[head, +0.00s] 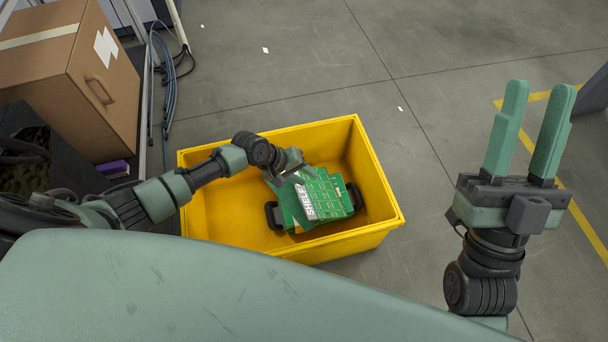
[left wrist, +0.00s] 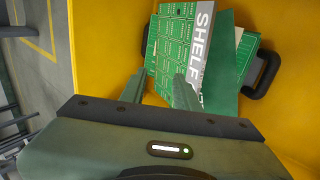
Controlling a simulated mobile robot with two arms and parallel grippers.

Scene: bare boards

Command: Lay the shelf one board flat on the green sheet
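A green circuit board marked SHELF (head: 325,196) lies among other green boards in the yellow bin. In the left wrist view the board (left wrist: 172,47) shows rows of small parts and a grey strip lettered SHELF; the rest of the lettering is covered. My left gripper (head: 292,172) reaches into the bin over the boards. Its fingers (left wrist: 160,90) are apart, close to the near end of the SHELF board, with nothing visibly clamped. My right gripper (head: 535,95) is open and empty, fingers up, outside the bin.
The yellow bin (head: 222,252) has raised walls around the boards and dark handles (head: 273,215) beside them. A cardboard box (head: 105,85) and cables (head: 168,95) stand at the left. The grey floor right of the bin is clear.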

